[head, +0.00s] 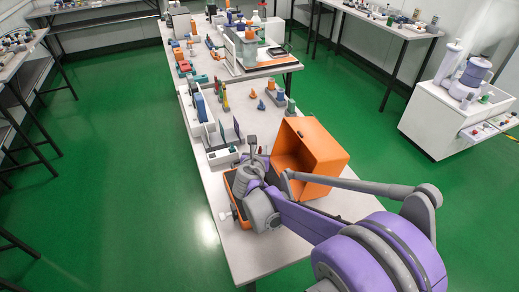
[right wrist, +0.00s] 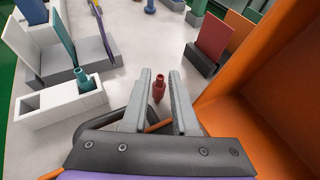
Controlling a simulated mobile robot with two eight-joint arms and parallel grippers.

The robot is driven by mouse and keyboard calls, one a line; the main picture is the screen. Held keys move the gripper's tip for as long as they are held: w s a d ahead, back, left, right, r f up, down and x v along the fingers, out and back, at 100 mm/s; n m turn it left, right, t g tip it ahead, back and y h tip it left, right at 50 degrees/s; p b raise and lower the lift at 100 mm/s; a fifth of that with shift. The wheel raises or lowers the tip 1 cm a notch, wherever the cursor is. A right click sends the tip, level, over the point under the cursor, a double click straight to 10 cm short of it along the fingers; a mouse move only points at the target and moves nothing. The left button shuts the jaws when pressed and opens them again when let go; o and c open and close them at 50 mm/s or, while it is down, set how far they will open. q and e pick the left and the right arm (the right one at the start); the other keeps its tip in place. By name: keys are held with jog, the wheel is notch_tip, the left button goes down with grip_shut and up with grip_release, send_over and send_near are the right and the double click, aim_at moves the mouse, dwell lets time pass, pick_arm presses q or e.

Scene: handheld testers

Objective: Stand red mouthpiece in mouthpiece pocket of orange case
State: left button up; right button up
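The red mouthpiece (right wrist: 159,87) shows in the right wrist view, upright or nearly so, in the gap between my right gripper's fingers (right wrist: 162,88). A narrow gap shows beside it, so the fingers look open; I cannot tell whether it is level with the tips or beyond them. In the head view my right gripper (head: 246,168) is over the table beside a low orange case (head: 240,217) with a dark inside, mostly hidden by my arm. Orange edges (right wrist: 151,127) of it show behind the fingers in the right wrist view. The mouthpiece pocket is hidden. My left gripper is out of view.
A large open orange box (head: 322,146) stands close right of my right gripper. A white block (right wrist: 60,104) holding a teal piece (right wrist: 82,80) is at left in the wrist view. A grey rack with a red panel (right wrist: 213,38) and a blue piece (right wrist: 150,6) stand beyond.

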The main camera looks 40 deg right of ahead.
jog(key=shift+o, duration=0.6)
jog(key=shift+r, duration=0.1)
